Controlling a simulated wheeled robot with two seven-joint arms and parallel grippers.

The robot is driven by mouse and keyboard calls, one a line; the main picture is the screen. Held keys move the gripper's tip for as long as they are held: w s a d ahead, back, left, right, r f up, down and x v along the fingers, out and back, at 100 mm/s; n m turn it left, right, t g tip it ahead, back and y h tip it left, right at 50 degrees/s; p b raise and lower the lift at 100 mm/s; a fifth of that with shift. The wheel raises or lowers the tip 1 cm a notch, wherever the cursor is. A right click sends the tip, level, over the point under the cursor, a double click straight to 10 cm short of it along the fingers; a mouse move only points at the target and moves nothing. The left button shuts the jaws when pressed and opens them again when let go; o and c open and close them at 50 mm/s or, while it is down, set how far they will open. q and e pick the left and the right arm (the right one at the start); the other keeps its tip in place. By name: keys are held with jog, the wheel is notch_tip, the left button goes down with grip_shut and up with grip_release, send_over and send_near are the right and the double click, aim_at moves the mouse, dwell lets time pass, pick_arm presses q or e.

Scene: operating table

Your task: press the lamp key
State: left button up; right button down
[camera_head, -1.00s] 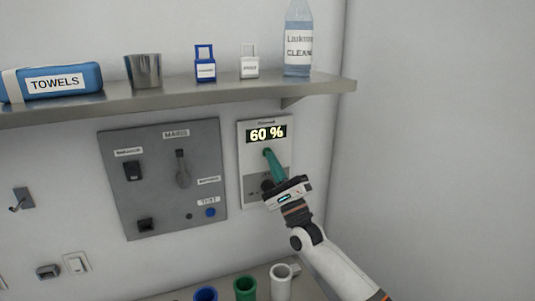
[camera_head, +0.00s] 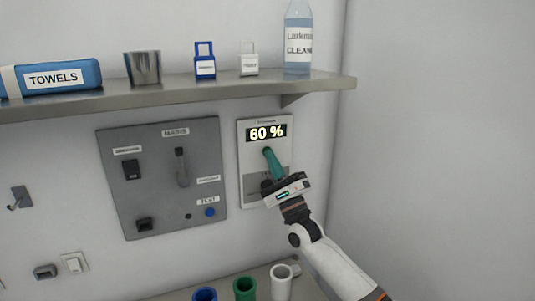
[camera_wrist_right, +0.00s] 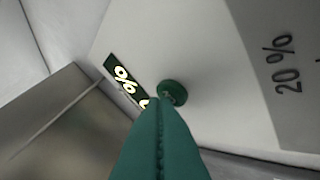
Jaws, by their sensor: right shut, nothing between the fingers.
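A pale wall panel (camera_head: 285,150) with a lit display (camera_head: 267,132) reading 60 % hangs under the right end of the shelf. My right gripper (camera_head: 267,151) is shut and empty, its teal fingers pointing up at the panel just below the display. In the right wrist view the closed fingertips (camera_wrist_right: 160,102) are right beside a round green key (camera_wrist_right: 172,92) on the panel. I cannot tell whether they touch it. The fingers hide this key in the head view, and my gripper covers part of the panel's lower half. My left gripper is not in view.
A grey MAINS panel (camera_head: 208,135) with a lever and switches is left of the pale panel. Above, the shelf (camera_head: 210,95) holds towels, a metal cup, two padlocks and a bottle. Several coloured cups (camera_head: 245,288) stand below. The wall on the right is bare.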

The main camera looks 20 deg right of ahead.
jog(key=shift+w, duration=0.1)
dwell(0.4)
jog(key=shift+s, duration=0.55)
jog(key=s+p, duration=0.2)
jog(key=s, duration=0.4)
jog(key=shift+a, duration=0.2)
jog(key=shift+f, duration=0.1)
